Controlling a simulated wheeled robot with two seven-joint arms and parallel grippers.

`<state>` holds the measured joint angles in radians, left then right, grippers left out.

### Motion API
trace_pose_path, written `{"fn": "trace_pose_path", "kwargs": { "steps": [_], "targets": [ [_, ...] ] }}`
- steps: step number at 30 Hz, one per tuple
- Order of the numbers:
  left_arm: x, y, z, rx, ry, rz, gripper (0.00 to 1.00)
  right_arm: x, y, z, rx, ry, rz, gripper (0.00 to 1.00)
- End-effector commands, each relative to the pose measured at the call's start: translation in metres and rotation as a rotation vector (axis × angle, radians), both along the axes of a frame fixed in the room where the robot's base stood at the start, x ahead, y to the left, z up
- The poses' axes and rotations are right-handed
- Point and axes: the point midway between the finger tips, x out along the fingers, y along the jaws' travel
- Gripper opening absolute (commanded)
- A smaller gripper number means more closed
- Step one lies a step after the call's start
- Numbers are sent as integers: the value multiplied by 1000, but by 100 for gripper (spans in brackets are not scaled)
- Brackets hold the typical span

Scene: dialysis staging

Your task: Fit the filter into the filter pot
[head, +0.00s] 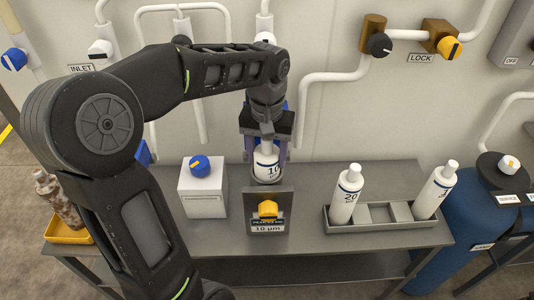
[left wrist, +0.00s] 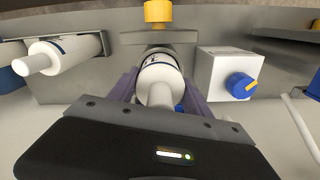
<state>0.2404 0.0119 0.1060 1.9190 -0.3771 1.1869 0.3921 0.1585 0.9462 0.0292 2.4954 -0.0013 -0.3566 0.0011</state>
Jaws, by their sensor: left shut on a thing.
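A white filter (head: 267,165) marked 10 hangs upright in my left gripper (head: 267,153), with a purple finger on each side of it. It also shows in the left wrist view (left wrist: 159,74), between the fingers of the left gripper (left wrist: 160,90). The filter is just behind a grey plate (head: 281,203) with a yellow knob (head: 267,208) and a 10 µm label. My right gripper is out of view.
A white box with a blue knob (head: 199,167) stands left of the plate. A grey tray (head: 378,214) at right holds a filter marked 20 (head: 346,194) and another white filter (head: 435,191); its middle is empty. A brown stained bottle (head: 58,199) is in a yellow tray (head: 70,234) at far left.

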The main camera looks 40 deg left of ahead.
Motion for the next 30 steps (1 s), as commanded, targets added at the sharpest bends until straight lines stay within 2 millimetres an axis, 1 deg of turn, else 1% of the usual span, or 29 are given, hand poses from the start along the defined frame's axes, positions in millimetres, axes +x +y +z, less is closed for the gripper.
{"fn": "trace_pose_path", "kwargs": {
  "steps": [30],
  "targets": [
    [0,0,-26,0,-1,0,0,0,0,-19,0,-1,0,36]
  ]
}}
